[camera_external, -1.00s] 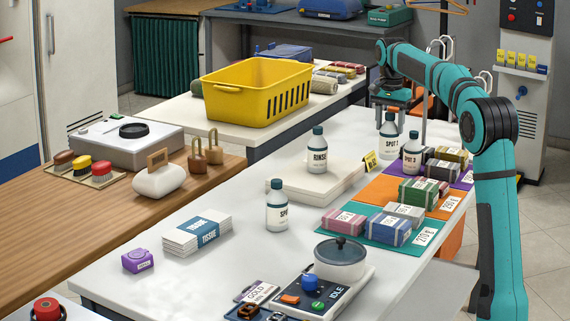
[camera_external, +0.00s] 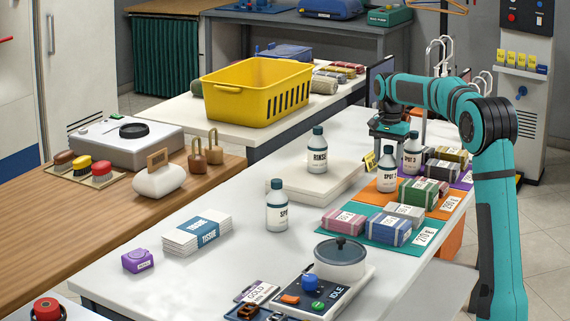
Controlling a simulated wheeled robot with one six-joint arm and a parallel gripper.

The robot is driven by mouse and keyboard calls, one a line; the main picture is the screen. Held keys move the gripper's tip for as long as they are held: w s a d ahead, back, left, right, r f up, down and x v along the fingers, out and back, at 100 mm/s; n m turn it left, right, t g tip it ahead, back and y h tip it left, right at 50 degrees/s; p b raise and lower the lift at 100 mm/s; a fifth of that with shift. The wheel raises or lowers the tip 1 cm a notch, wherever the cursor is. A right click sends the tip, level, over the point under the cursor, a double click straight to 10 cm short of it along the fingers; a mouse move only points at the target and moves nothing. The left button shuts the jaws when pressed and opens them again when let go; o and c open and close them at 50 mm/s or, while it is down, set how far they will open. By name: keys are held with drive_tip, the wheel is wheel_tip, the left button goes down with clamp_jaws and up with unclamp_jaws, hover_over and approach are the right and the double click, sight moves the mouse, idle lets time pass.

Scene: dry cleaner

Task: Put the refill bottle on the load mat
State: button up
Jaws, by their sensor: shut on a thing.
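My gripper (camera_external: 389,142) is shut on the cap end of a white bottle with a dark cap, labelled SPOT 2 (camera_external: 387,180). The bottle is upright, at the far left part of the orange mat (camera_external: 369,195); I cannot tell whether its base touches. A similar SPOT 3 bottle (camera_external: 412,160) stands just behind it to the right. Another SPOT bottle (camera_external: 277,212) stands on the bare table, and a RINSE bottle (camera_external: 317,155) stands on a thick white pad (camera_external: 285,187). No readable label marks the refill bottle or the load mat.
Wrapped bundles (camera_external: 424,193) lie on the orange, teal (camera_external: 345,230) and purple (camera_external: 467,177) mats, close to the held bottle. A small yellow tag (camera_external: 370,161) stands just left of it.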

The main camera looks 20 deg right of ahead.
drive_tip(key=o, duration=1.5)
drive_tip(key=shift+f, duration=0.15)
drive_tip(key=shift+c, duration=0.2)
wheel_tip(320, 180, up, 12)
drive_tip(key=shift+r, duration=0.2)
